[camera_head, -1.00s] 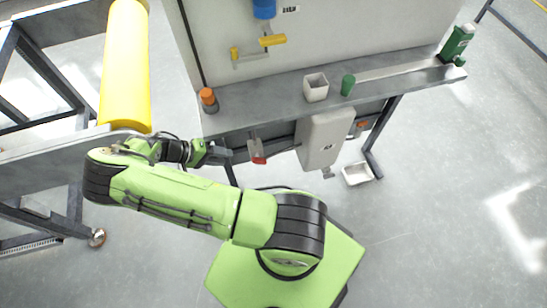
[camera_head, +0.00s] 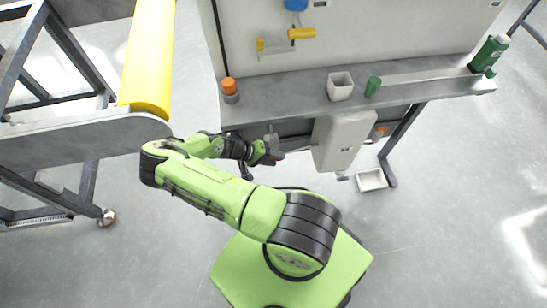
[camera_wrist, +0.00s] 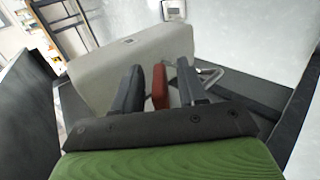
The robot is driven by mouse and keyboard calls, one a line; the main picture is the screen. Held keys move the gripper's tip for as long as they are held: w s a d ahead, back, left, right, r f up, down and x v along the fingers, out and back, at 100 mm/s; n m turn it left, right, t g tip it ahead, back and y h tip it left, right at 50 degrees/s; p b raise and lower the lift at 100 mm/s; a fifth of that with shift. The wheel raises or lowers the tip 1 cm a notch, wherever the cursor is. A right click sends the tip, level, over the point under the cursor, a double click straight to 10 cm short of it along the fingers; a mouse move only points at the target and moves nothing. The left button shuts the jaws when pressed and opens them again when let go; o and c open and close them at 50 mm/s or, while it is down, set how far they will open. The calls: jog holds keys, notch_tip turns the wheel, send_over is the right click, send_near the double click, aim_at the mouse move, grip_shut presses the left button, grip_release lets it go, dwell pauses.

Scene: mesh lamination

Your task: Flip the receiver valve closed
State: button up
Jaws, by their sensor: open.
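The red valve handle (camera_wrist: 160,87) shows in the wrist view between the two dark fingers of my gripper (camera_wrist: 158,76). The fingers are open, one on each side, and gaps show between them and the red piece. In the head view my gripper (camera_head: 280,146) is under the bench's front edge, just left of the off-white receiver box (camera_head: 342,142). The receiver box also fills the upper left of the wrist view (camera_wrist: 105,72). In the head view my gripper mostly hides the valve, so its exact angle cannot be told there.
The grey bench (camera_head: 420,94) holds an orange-topped container (camera_head: 230,90), a white cup (camera_head: 340,86), a green cup (camera_head: 373,87) and a green bottle (camera_head: 488,53). A yellow roll (camera_head: 148,58) on a frame stands left. A white tray (camera_head: 371,180) lies on the floor.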

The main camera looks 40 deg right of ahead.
grip_shut()
jog(key=shift+b, duration=0.3)
jog(key=h+b, duration=0.1)
jog(key=b, duration=0.2)
jog(key=shift+w+f+g, duration=0.1)
jog(key=shift+f+g, duration=0.25)
jog(key=shift+g, duration=0.05)
jog(key=g+h+b, duration=0.1)
jog(key=h+b, duration=0.1)
jog(key=b, duration=0.2)
jog(key=shift+f, duration=0.1)
jog(key=g+h+b, duration=0.1)
jog(key=h+b, duration=0.1)
jog(key=b, duration=0.1)
jog(key=shift+g, duration=0.3)
jog(key=shift+r+g+h+b, duration=0.2)
jog(key=shift+g+h+b, duration=0.35)
jog(key=shift+h, duration=0.25)
